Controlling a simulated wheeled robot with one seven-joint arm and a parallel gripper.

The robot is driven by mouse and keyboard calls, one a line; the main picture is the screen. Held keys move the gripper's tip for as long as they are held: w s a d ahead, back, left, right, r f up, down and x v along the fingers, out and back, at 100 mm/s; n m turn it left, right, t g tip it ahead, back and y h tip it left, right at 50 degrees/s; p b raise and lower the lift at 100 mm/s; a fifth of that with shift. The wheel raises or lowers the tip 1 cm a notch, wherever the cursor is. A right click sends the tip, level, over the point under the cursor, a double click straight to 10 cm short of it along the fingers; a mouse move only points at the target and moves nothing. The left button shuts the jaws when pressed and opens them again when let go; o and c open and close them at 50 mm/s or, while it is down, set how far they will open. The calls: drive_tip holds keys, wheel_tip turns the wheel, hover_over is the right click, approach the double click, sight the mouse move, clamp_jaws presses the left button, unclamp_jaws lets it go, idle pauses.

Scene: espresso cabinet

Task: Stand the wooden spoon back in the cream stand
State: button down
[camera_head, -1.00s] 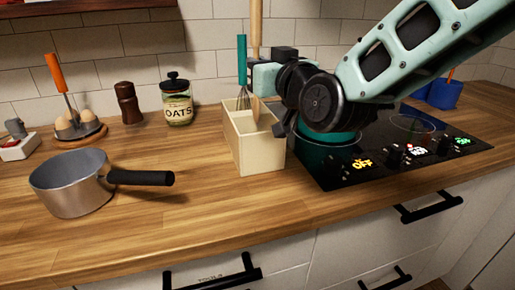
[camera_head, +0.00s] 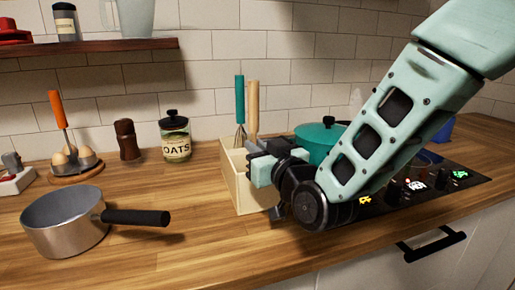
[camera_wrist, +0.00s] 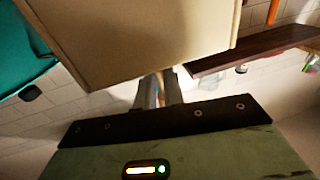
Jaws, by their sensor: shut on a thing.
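The cream stand (camera_head: 240,187) is an open-topped box on the wooden counter, left of the hob. The wooden spoon (camera_head: 252,108) stands nearly upright at the stand, its plain handle rising above the rim beside the whisk; its lower end is hidden. My gripper (camera_head: 256,150) is at the stand's right rim, shut on the spoon's handle low down. In the wrist view, the stand's wall (camera_wrist: 140,40) fills the top and partly hides my fingers (camera_wrist: 158,92), with a pale strip of the spoon (camera_wrist: 161,80) between them.
A teal-handled whisk (camera_head: 240,98) stands in the stand, close left of the spoon. A teal pot (camera_head: 318,140) is on the hob behind my arm. An oats jar (camera_head: 175,138), a pepper mill (camera_head: 127,140) and a saucepan (camera_head: 65,222) are to the left. Counter in front is clear.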

drive_tip(key=shift+f, duration=0.2)
drive_tip(key=c, duration=1.5)
unclamp_jaws()
drive_tip(key=shift+r, duration=0.1)
drive_tip(key=shift+r, duration=0.1)
drive_tip(key=shift+r+p, duration=0.2)
drive_tip(key=shift+p, duration=0.15)
drive_tip(key=f+b+v, duration=0.1)
drive_tip(key=b+v, duration=0.5)
drive_tip(key=v, duration=0.3)
drive_tip(key=shift+d+b, duration=0.15)
drive_tip(key=shift+b, duration=0.15)
drive_tip(key=shift+s+b, duration=0.25)
drive_tip(key=shift+b, duration=0.35)
